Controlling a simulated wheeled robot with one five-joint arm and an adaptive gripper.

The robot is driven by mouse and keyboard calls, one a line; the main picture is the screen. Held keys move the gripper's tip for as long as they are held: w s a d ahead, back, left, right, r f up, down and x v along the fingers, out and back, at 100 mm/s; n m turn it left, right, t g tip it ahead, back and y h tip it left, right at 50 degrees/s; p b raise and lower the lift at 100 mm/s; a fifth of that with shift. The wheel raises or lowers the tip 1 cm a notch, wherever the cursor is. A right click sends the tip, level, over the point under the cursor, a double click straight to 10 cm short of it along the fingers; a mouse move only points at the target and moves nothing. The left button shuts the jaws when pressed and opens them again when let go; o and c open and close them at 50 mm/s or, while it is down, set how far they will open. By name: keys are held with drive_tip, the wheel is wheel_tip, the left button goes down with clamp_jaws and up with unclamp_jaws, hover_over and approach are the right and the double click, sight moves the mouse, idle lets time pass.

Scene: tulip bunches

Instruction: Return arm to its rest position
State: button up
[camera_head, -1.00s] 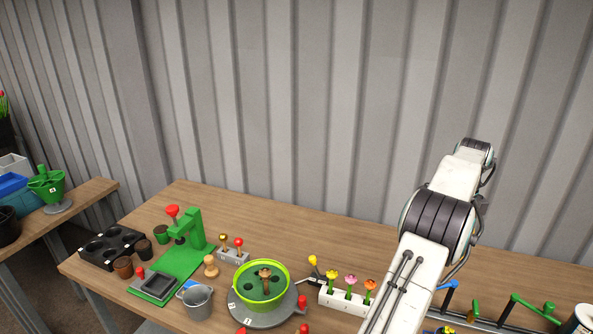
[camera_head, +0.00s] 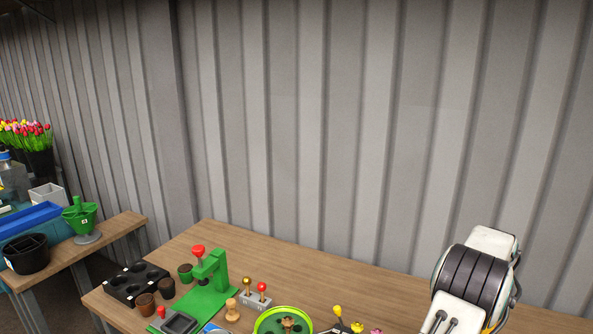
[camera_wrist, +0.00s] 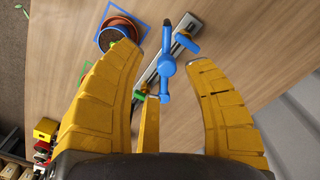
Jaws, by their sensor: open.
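My gripper (camera_wrist: 168,85) shows in the wrist view as two yellow ribbed fingers standing wide apart, with a third yellow piece low between them. Nothing is held between the fingers. Beyond them, below, lie the wooden table (camera_wrist: 260,35) and a blue-handled device (camera_wrist: 166,66) on a rail. In the head view my white and black arm stands at the lower right. The gripper itself does not show clearly in that view.
A green press (camera_head: 215,275), a black tray (camera_head: 137,283), small pots and a green round bowl (camera_head: 283,320) stand on the table (camera_head: 330,270). A side table (camera_head: 110,237) holds a green funnel (camera_head: 79,215). Tulips (camera_head: 25,135) stand far left. A corrugated wall rises behind.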

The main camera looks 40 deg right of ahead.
drive_tip(key=w+a+r+n+t, duration=0.1)
drive_tip(key=w+a+r+n, duration=0.3)
drive_tip(key=a, duration=1.3)
drive_tip(key=w+a+r+n+t, duration=0.2)
drive_tip(key=a+n, duration=0.8)
drive_tip(key=a, duration=0.6)
drive_tip(key=w+a+r+n+t, duration=0.1)
drive_tip(key=w+a+r+n, duration=0.4)
drive_tip(key=a, duration=1.2)
drive_tip(key=w+n, duration=0.2)
drive_tip(key=shift+a+r+n, duration=0.35)
drive_tip(key=shift+n, duration=0.05)
